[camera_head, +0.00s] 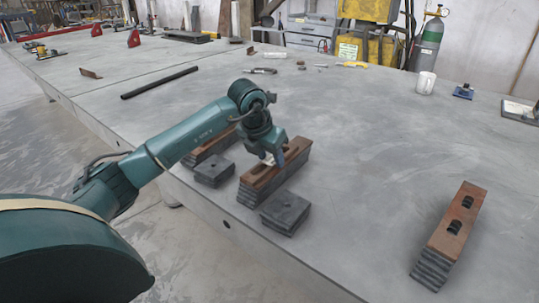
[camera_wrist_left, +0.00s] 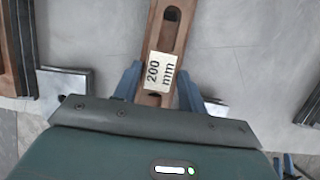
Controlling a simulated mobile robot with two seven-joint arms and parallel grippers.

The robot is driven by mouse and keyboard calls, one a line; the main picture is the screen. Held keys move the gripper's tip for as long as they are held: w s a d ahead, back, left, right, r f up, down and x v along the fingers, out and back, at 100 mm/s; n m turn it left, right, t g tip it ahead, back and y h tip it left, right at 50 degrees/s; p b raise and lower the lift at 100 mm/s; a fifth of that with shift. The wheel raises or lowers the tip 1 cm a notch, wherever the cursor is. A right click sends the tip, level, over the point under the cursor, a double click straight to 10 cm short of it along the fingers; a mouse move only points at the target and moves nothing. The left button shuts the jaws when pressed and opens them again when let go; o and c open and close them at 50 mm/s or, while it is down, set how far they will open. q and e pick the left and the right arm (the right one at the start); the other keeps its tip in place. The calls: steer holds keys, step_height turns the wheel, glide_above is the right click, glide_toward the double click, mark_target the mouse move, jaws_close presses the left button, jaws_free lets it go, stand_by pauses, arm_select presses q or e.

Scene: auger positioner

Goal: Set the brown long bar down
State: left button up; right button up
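The brown long bar (camera_head: 262,176), slotted and with a white "200 mm" label, lies along the top of a stack of dark plates (camera_head: 251,196) in the head view. No clear gap shows between bar and stack. In the left wrist view the bar (camera_wrist_left: 172,42) runs up between the blue fingers. My left gripper (camera_head: 278,158) points down at the bar's far part. Its fingers (camera_wrist_left: 159,72) lie close along both sides of the bar in the wrist view and appear shut on it.
Another brown-topped stack (camera_head: 213,143) stands close on the left. Two low dark blocks (camera_head: 214,173) (camera_head: 285,208) sit beside the middle stack. A third brown-topped stack (camera_head: 447,238) stands at the right. A black rod (camera_head: 160,82) lies further back. The table's middle right is clear.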

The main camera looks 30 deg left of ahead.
arm_select(q)
steer(key=o, duration=0.3)
steer(key=shift+o, duration=0.2)
